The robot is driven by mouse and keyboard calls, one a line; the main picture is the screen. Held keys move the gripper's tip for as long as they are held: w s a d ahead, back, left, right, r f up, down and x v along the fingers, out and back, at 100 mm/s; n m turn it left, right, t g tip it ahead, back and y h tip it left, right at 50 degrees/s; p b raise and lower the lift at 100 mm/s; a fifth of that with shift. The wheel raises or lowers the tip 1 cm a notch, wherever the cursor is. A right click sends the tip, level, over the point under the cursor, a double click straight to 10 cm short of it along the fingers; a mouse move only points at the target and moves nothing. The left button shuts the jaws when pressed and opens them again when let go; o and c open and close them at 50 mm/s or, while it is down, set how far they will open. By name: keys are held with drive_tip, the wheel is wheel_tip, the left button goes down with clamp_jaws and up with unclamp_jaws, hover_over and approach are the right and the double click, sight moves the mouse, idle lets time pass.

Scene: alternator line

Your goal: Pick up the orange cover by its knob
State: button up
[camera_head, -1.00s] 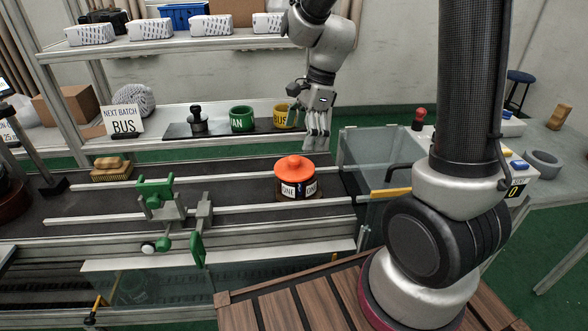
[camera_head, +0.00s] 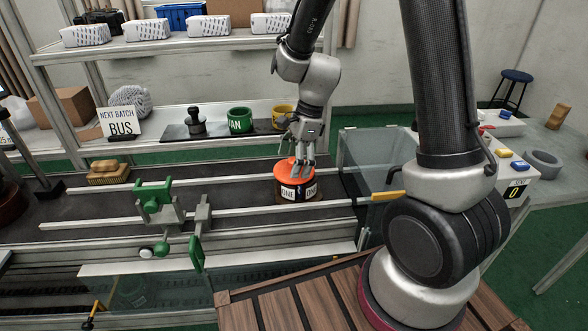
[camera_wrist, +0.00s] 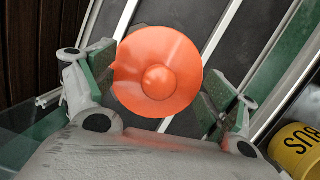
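The orange cover (camera_head: 281,170) sits on a dark round body (camera_head: 297,197) with white labels, on the conveyor. In the wrist view the cover (camera_wrist: 158,72) is a round disc with its knob (camera_wrist: 158,82) near the middle of the picture. My gripper (camera_head: 299,172) is right above the cover in the head view and partly hides it and the knob. In the wrist view my gripper's fingers (camera_wrist: 160,88) are spread to either side of the cover, with green pads, and nothing is between them but the cover below. Whether they touch the cover cannot be told.
Behind the conveyor, a dark tray (camera_head: 215,130) holds a black stamp-like piece (camera_head: 196,122), a green ring (camera_head: 240,120) and a yellow ring (camera_head: 282,114). A green clamp fixture (camera_head: 158,207) stands left of the cover. A clear panel (camera_head: 375,160) stands to its right.

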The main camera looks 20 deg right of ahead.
drive_tip(key=shift+s, duration=0.1)
drive_tip(key=c, duration=0.9)
